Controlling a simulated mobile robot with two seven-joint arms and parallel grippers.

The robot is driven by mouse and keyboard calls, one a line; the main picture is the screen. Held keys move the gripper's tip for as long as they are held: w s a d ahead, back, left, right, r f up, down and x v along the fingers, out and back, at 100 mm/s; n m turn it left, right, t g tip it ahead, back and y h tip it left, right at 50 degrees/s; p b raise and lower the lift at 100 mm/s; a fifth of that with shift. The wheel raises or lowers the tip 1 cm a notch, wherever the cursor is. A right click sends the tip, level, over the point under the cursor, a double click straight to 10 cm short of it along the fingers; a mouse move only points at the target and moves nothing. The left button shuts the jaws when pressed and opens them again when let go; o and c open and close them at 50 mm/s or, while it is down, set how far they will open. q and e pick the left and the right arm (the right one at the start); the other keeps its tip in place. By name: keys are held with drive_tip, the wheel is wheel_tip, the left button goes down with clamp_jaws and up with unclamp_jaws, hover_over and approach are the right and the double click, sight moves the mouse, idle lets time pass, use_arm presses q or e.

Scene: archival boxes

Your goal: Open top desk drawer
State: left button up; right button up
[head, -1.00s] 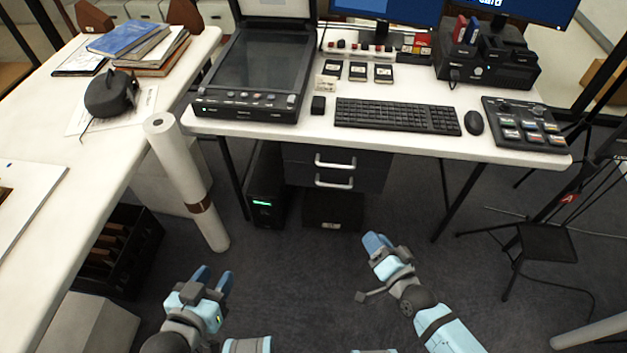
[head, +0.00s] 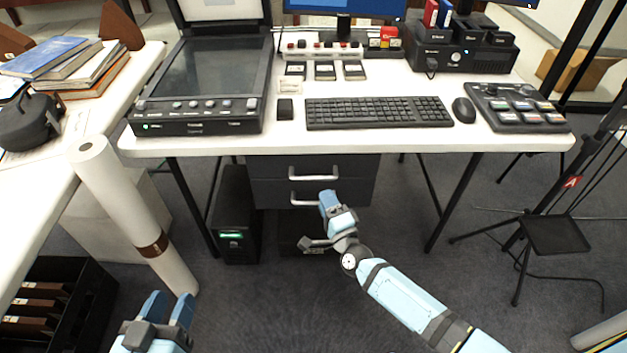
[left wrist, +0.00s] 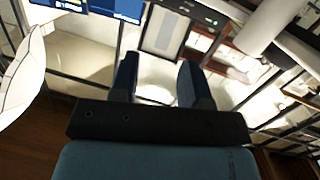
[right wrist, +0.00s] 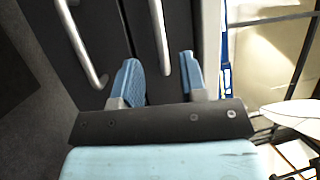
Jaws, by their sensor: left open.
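A dark drawer unit hangs under the desk, with a top drawer handle (head: 313,174) and a lower drawer handle (head: 305,199), both silver. Both drawers look shut. My right gripper (head: 330,203) is in front of the unit, overlapping the right end of the lower handle in the head view. In the right wrist view my right gripper (right wrist: 160,82) is open, and the top handle (right wrist: 160,40) appears between its fingers; contact cannot be told. The lower handle (right wrist: 80,45) lies left of the fingers there. My left gripper (head: 168,312) is open and empty at lower left.
The white desk (head: 350,143) above carries a scanner (head: 205,80), keyboard (head: 378,112) and mouse (head: 464,110). A black computer tower (head: 234,215) stands left of the drawers. A white roll (head: 135,215) leans by the left table.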

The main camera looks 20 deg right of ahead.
sight(314, 177)
drive_tip(key=b+x, duration=0.1)
drive_tip(key=x, duration=0.6)
drive_tip(key=shift+w, duration=0.45)
use_arm(q)
drive_tip(key=r, duration=0.1)
drive_tip(key=d+r+t, duration=0.1)
drive_tip(key=shift+w+r+h, duration=0.1)
drive_tip(key=shift+r+h, duration=0.3)
use_arm(e)
drive_tip(key=shift+w+a, duration=0.1)
drive_tip(key=shift+w, duration=0.05)
drive_tip(key=shift+c, duration=0.2)
clamp_jaws()
